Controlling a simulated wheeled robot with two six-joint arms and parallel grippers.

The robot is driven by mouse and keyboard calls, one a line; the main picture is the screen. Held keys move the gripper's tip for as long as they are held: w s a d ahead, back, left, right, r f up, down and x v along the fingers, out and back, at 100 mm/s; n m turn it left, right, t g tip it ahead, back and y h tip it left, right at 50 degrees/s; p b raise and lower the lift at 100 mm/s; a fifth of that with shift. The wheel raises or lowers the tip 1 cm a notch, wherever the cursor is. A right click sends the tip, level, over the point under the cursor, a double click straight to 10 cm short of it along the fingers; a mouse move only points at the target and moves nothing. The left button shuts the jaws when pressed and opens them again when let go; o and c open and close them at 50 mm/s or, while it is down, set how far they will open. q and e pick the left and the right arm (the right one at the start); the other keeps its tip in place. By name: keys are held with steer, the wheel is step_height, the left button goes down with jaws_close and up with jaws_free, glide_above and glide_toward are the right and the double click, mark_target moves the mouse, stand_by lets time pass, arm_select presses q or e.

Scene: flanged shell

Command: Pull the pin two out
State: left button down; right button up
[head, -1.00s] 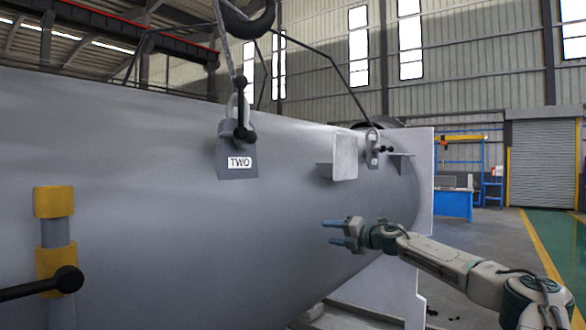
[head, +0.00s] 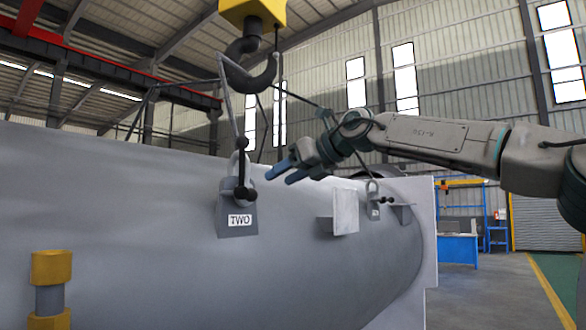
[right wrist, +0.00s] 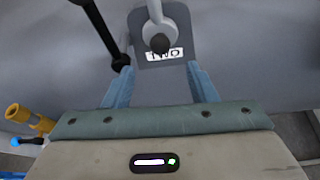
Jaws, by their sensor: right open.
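The lug plate (head: 237,222) labelled TWO stands on the upper side of the big grey shell (head: 130,210). A grey shackle (head: 236,165) sits on it, with a sling leg rising to the hook. The pin two (head: 245,193) shows as a dark ball-ended piece at the shackle. In the right wrist view its dark ball (right wrist: 160,43) is just above the TWO label, between and beyond my fingertips. My right gripper (head: 280,172) is open and empty, right of the shackle and apart from it. My left gripper is out of view.
A crane hook (head: 250,70) hangs above, with sling legs spreading down. A dark ball-ended bar (right wrist: 105,35) is left of the pin in the right wrist view. A plate (head: 345,212) and a second shackled lug (head: 374,208) lie right. A yellow-collared post (head: 50,290) stands lower left.

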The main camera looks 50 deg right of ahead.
steer(key=p+x, duration=0.3)
steer(key=x, duration=0.5)
steer(key=shift+w, duration=0.2)
steer(key=shift+w+f+p, duration=0.15)
steer(key=shift+w+p, duration=0.15)
steer(key=shift+c, duration=0.2)
steer(key=c, duration=1.1)
steer(key=shift+s+f+b, duration=0.1)
steer(key=shift+s+b, duration=0.4)
steer(key=shift+b, duration=0.1)
steer(key=b, duration=0.6)
glide_toward(256, 192)
steer(key=shift+s+f, duration=0.55)
steer(key=shift+f, duration=0.3)
steer(key=shift+s+f, duration=0.55)
steer(key=shift+f, duration=0.3)
